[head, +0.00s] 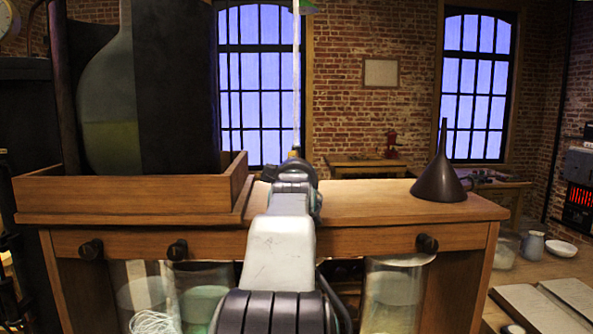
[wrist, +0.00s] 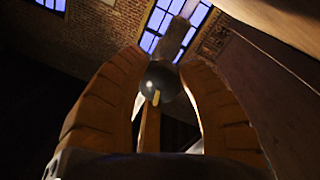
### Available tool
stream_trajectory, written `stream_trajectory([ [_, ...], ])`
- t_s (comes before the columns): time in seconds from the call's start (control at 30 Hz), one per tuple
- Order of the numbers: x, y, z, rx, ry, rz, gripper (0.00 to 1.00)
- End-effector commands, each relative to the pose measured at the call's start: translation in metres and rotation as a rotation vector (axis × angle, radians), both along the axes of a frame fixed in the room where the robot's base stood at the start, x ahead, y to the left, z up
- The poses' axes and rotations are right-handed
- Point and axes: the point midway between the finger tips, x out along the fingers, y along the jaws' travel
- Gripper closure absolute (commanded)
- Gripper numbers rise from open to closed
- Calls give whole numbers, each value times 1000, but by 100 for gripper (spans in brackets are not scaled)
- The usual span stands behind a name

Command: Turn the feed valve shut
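A dark round knob with a yellow mark (wrist: 160,82) shows in the wrist view between the two orange-brown fingers of my gripper (wrist: 162,70). It looks like the feed valve. One finger is on each side, close to the knob; I cannot tell whether they press on it. In the head view my gripper (head: 290,170) is at the bench top's middle, seen from behind, and my own arm hides its fingertips and most of the valve. A thin upright glass tube (head: 296,80) with a brass-coloured lower end rises just behind it.
The wooden bench (head: 370,205) carries a tray (head: 120,195) with a large flask (head: 110,100) at left and a dark funnel (head: 440,178) at right. Dark knobs (head: 91,249) stick out in front, above glass jars (head: 395,290). The bench top between gripper and funnel is clear.

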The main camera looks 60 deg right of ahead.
Motion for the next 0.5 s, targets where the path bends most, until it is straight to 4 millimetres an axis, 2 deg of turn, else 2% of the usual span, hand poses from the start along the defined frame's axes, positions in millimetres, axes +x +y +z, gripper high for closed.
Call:
stream_trajectory([
  [0.1,0,0,2,-3,-2,0,98],
  [0.27,0,0,1,0,-10,0,98],
  [0.5,0,0,-1,58,-111,0,98],
])
